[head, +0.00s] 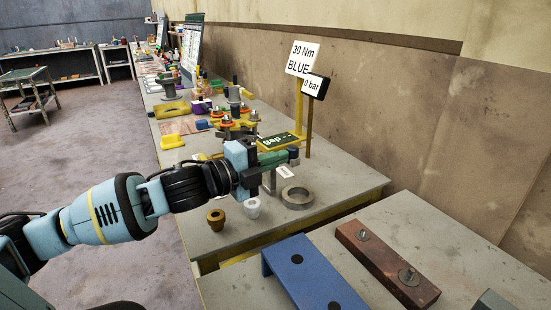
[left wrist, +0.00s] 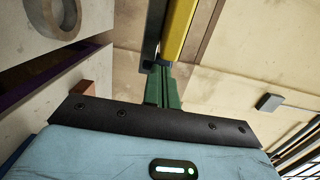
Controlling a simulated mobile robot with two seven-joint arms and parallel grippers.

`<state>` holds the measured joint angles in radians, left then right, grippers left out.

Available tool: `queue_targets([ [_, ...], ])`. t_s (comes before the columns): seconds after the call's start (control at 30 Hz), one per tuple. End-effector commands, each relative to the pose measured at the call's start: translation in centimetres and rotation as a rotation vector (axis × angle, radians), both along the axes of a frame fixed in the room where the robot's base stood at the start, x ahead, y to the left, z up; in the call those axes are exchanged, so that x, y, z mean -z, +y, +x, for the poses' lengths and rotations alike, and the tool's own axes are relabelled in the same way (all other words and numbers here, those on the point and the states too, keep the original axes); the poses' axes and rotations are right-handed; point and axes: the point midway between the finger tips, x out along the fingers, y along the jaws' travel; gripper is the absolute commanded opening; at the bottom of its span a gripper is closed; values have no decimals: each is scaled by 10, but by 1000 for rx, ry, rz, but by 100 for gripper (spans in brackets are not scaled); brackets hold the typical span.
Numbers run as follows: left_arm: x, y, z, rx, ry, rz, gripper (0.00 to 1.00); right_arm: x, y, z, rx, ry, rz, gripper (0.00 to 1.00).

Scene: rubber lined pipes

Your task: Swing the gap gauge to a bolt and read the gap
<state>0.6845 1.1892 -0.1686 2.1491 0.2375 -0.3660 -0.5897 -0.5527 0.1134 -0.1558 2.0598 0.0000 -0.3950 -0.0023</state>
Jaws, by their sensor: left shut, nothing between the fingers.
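The gap gauge (head: 280,141) shows in the head view as a green plate with a yellow edge, marked "gap --". A flange assembly with several orange-ringed bolts (head: 228,122) stands just behind and left of it. My left gripper (head: 290,156) is shut and empty, at the near side of the gauge plate; I cannot tell whether it touches. In the left wrist view its green fingers (left wrist: 164,80) are together, and a yellow bar (left wrist: 178,30) lies just beyond their tips. The gripper hides part of the gauge's lower side. My right gripper is not in view.
A grey ring (head: 297,198), a white cup (head: 252,208) and a brown cup (head: 216,219) stand on the bench below my gripper. Signs reading "30 Nm BLUE" (head: 303,58) and "0 bar" (head: 316,85) rise behind. A blue bracket (head: 305,275) and brown block (head: 385,262) are nearer.

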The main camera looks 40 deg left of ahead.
Motion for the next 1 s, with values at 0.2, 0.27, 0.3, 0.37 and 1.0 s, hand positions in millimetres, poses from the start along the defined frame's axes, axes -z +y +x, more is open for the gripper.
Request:
queue_targets([
  [0.2,0,0,1,-2,-1,0,0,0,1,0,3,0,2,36],
  [0.27,-1,-1,2,-7,-2,-2,0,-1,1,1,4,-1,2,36],
  [0.3,-2,-1,3,-11,-3,-1,0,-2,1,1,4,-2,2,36],
  [0.37,-2,-3,5,-19,-4,-1,0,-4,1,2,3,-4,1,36],
  [1.0,-4,-29,85,-312,-2,-7,0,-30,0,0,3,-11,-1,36],
])
